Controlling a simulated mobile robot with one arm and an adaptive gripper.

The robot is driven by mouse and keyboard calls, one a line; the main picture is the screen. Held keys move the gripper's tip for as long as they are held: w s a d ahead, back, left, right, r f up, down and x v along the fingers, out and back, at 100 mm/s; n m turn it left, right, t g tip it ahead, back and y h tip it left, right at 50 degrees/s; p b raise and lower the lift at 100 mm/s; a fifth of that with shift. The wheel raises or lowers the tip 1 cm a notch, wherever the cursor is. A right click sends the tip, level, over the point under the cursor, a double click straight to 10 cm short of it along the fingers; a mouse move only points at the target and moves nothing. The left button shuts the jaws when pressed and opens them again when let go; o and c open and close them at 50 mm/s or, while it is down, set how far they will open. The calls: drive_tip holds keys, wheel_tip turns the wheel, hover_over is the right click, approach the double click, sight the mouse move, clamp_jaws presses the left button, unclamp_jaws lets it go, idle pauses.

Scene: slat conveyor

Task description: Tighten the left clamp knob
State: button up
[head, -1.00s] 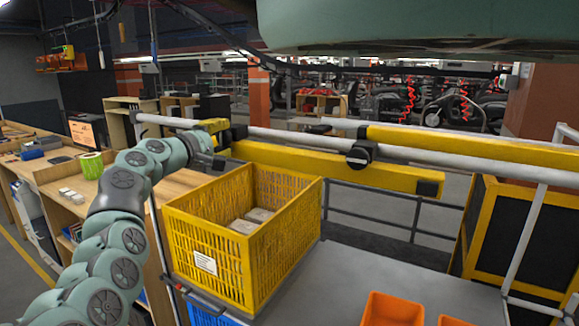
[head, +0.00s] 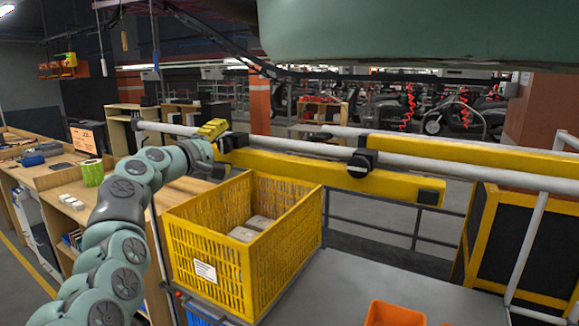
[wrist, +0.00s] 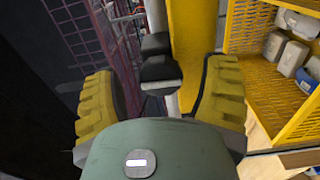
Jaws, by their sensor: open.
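The left clamp knob (wrist: 161,70) is black and sits on a grey rail (wrist: 171,104). In the wrist view it lies between the two yellow fingers of my gripper (wrist: 163,98), a little beyond their tips, with gaps on both sides. My gripper is open and empty. In the head view my gripper (head: 212,129) is at the left clamp (head: 238,140), whose knob is partly hidden by it. A second black clamp knob (head: 360,163) sits farther right on the same rail, by the yellow beam (head: 300,170).
A yellow crate (head: 215,265) with grey blocks stands below the rail on a grey surface (head: 340,275). An orange bin (head: 394,314) is at the front. A wooden bench (head: 70,205) is at left. The wrist view shows crate contents close at right.

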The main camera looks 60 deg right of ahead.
drive_tip(key=a, duration=1.1)
drive_tip(key=shift+s+a, duration=0.3)
drive_tip(key=shift+s, duration=0.15)
